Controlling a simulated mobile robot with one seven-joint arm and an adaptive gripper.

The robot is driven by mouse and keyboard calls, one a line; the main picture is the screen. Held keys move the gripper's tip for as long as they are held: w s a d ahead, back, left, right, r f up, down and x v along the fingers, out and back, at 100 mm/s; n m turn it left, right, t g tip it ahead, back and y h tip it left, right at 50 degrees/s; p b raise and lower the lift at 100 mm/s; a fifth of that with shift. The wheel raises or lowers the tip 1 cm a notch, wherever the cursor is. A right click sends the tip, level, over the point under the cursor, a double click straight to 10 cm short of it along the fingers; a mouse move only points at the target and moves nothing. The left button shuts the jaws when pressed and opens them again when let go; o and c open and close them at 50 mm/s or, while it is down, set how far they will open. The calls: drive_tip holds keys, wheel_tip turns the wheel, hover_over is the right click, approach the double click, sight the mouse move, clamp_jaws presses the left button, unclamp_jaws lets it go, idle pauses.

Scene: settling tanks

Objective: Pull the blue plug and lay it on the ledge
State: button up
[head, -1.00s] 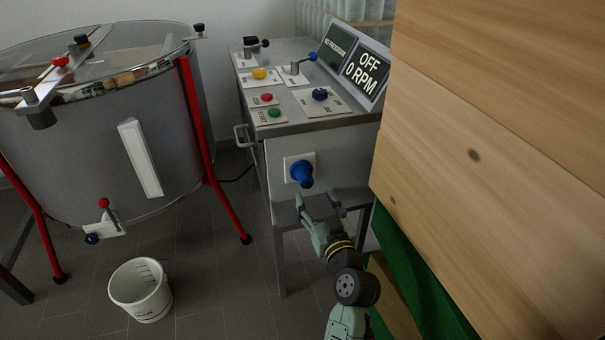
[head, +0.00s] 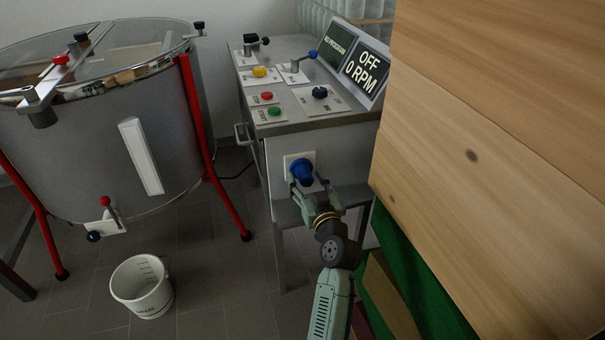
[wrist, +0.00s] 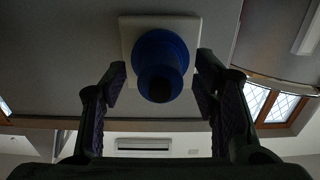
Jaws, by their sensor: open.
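The blue plug (head: 302,170) sits in a pale square socket plate (head: 289,160) on the front of the grey control cabinet. It also shows in the wrist view (wrist: 160,62), seen end-on against the pale plate (wrist: 130,30). My gripper (head: 312,188) is open at the plug. In the wrist view its two fingers (wrist: 160,84) stand on either side of the plug, with a gap visible at least on the left. Which surface is the ledge, I cannot tell.
The cabinet top (head: 290,95) carries buttons, a dial and levers. A large steel tank (head: 90,130) with red legs stands at the left. A white bucket (head: 142,288) is on the floor. A wooden box (head: 500,130) closes off the right side, near my arm.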

sight(308, 182)
drive_tip(key=shift+w+a, duration=0.25)
drive_tip(key=shift+w, duration=0.4)
drive_tip(key=shift+b, duration=0.55)
idle(0.6)
drive_tip(key=shift+c, duration=0.2)
clamp_jaws()
idle(0.6)
drive_tip(key=shift+s, duration=0.15)
drive_tip(key=shift+b+v, duration=0.55)
drive_tip(key=shift+v, duration=2.3)
